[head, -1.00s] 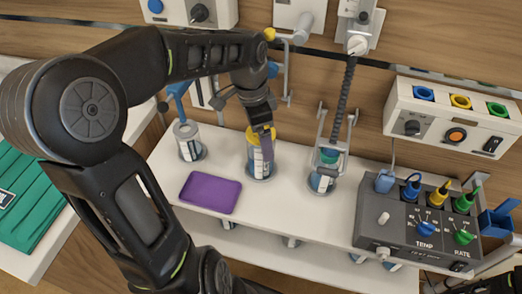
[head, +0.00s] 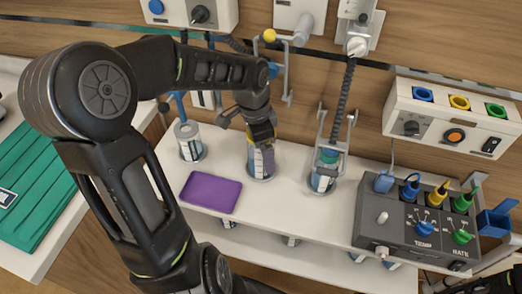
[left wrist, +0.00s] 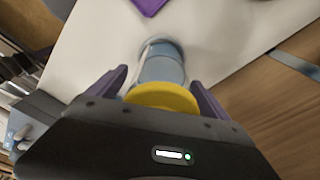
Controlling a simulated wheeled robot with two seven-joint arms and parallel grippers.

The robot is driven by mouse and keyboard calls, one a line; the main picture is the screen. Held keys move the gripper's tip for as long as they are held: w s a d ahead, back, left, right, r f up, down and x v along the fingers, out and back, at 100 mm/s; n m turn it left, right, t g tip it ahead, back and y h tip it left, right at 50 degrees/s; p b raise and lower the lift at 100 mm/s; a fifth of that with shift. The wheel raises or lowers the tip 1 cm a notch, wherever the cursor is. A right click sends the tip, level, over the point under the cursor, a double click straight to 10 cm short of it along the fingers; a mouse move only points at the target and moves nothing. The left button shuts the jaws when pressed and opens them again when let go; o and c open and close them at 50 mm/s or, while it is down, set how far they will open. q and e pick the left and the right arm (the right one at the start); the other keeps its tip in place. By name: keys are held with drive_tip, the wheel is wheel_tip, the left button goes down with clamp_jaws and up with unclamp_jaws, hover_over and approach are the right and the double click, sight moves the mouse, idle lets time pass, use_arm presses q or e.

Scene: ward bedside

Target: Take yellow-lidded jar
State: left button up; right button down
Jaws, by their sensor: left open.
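The yellow-lidded jar (head: 268,168) stands upright on the white shelf, with a clear bluish body and a pale label. My left gripper (head: 262,150) is over it from above and hides most of its lid in the head view. In the left wrist view the yellow lid (left wrist: 163,97) lies between the two purple fingers of the gripper (left wrist: 163,88). The fingers are apart, one on each side of the jar, and I cannot tell whether either touches it. My right gripper is not in view.
A jar (head: 189,142) stands to the left and a green-banded jar (head: 325,170) in a holder to the right. A purple pad (head: 210,192) lies in front. A grey control box (head: 415,222) stands at the right. Some white shelf (head: 282,205) is bare.

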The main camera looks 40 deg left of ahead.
use_arm(q)
drive_tip(key=shift+c, duration=0.3)
drive_tip(key=c, duration=1.8)
